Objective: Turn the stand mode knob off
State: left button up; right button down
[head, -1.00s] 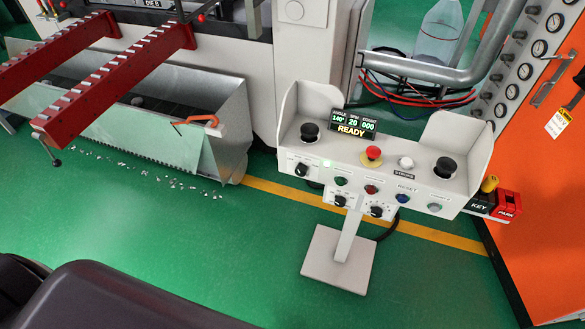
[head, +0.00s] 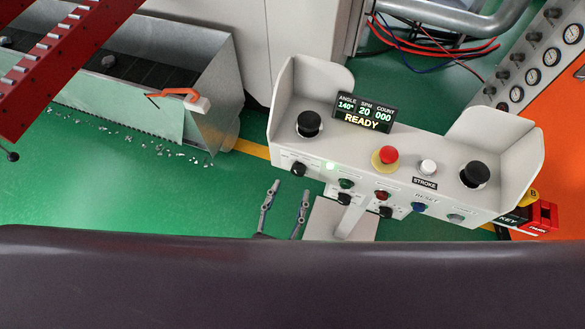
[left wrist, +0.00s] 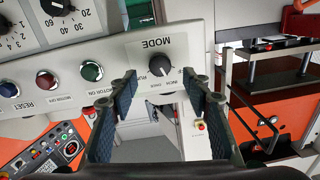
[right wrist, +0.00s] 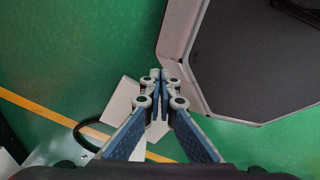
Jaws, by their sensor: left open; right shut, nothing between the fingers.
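The stand mode knob is a black knob (head: 298,169) at the left end of the front face of the white control stand (head: 365,152). In the left wrist view the knob (left wrist: 160,65) sits upside down under the word MODE, with small position labels around it; I cannot tell which one it points to. My left gripper (head: 291,189) is open and just in front of and below the knob. In the left wrist view the gripper (left wrist: 163,88) has its fingers spread around the line to the knob, apparently not touching it. My right gripper (right wrist: 158,77) is shut and empty, away from the knob.
Coloured buttons and other dials share the panel; a red emergency button (head: 388,155) is on top. A display (head: 364,111) reads READY. A metal scrap bin (head: 215,95) with an orange-handled tool (head: 181,94) stands left.

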aim_at(297, 174)
pick_arm(q)
jog(key=x, duration=0.3)
jog(key=shift+w+r, duration=0.1)
jog(key=shift+x, duration=1.15)
jog(key=c, duration=1.1)
jog(key=shift+c, duration=0.2)
pick_arm(e)
jog(key=shift+w+d+r, duration=0.2)
jog(key=shift+d+r, duration=0.1)
jog(key=shift+r, duration=0.05)
